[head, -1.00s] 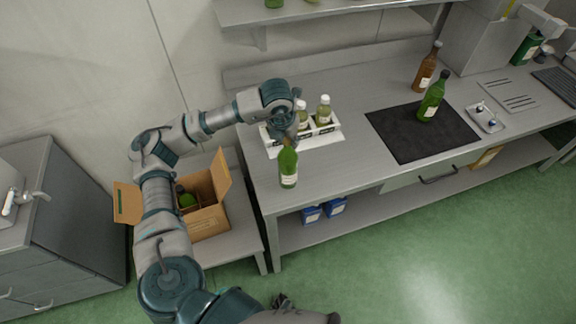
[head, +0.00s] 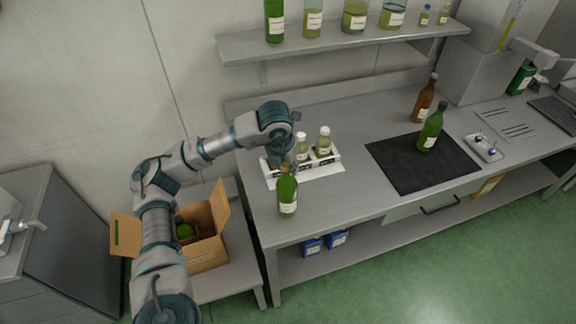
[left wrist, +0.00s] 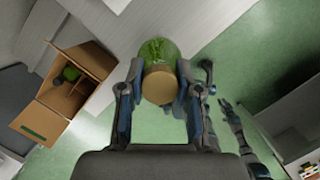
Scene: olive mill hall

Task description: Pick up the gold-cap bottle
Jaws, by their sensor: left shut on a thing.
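The gold-cap bottle (head: 287,196) is green glass with a pale label and stands upright in the head view, near the counter's left end. My left gripper (head: 285,165) is above it and shut on its upper part. In the left wrist view, the round gold cap (left wrist: 159,84) shows between the two fingers, with green glass (left wrist: 157,50) beyond it. I cannot tell whether the bottle's base touches the counter. My right gripper (left wrist: 227,108) shows small and dark in the left wrist view; its fingers are unclear. It is outside the head view.
A white rack (head: 326,160) with clear bottles is just behind the held bottle. An open cardboard box (head: 208,250) is at lower left. A green bottle (head: 430,132) is on the black mat (head: 400,165), with a brown bottle (head: 423,102) behind. The counter between rack and mat is clear.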

